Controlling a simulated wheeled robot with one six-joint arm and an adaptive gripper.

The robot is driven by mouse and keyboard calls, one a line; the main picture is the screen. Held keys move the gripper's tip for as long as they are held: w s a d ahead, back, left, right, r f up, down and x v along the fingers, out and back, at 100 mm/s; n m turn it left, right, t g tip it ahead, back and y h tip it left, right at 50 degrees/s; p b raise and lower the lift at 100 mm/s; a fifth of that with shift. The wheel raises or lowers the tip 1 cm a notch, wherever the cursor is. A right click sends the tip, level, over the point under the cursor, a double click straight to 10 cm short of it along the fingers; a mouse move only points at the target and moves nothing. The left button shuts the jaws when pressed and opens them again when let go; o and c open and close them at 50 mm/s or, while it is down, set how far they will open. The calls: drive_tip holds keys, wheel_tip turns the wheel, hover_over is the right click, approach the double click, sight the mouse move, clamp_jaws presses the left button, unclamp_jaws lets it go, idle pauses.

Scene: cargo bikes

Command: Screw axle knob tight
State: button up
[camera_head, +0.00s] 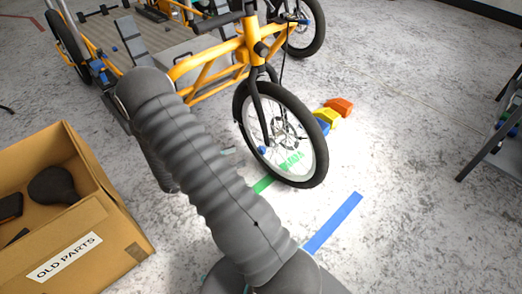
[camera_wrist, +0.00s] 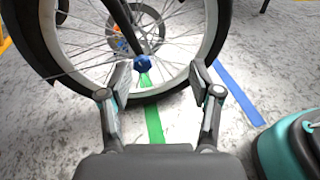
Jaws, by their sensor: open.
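The blue axle knob (camera_wrist: 142,63) sits at the hub of the bike's front wheel, seen through the spokes in the wrist view. It also shows at the wheel hub in the head view (camera_head: 262,150). The black-tyred front wheel (camera_head: 306,180) stands upright on the floor. My gripper (camera_wrist: 160,80) is open and empty, its two fingers spread in front of the wheel. The knob appears between the fingers, left of their middle, and looks apart from them. In the head view my arm hides most of the gripper. How tightly the knob is seated cannot be told.
The orange cargo bike (camera_head: 210,60) fills the back. An open cardboard box (camera_head: 110,235) labelled OLD PARTS stands at left, holding a black saddle (camera_head: 52,186). Red (camera_head: 340,107), yellow and blue blocks lie behind the wheel. Green and blue tape (camera_head: 333,222) mark the floor; the right side is mostly clear.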

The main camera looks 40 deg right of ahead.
sight(260, 151)
wheel_tip(260, 151, down, 8)
drive_tip(key=w+f+n+t+h, duration=0.1)
drive_tip(key=n+t+h, duration=0.15)
drive_tip(key=n, duration=0.25)
drive_tip(key=shift+t+y, duration=0.35)
drive_tip(key=shift+y, duration=0.1)
drive_tip(key=d, duration=0.4)
drive_tip(key=w+d, duration=0.1)
drive_tip(key=d, duration=0.8)
drive_tip(key=shift+w+d+r, duration=0.15)
drive_tip(key=shift+d+r, duration=0.15)
drive_tip(key=shift+d, duration=0.1)
drive_tip(key=c, duration=1.2)
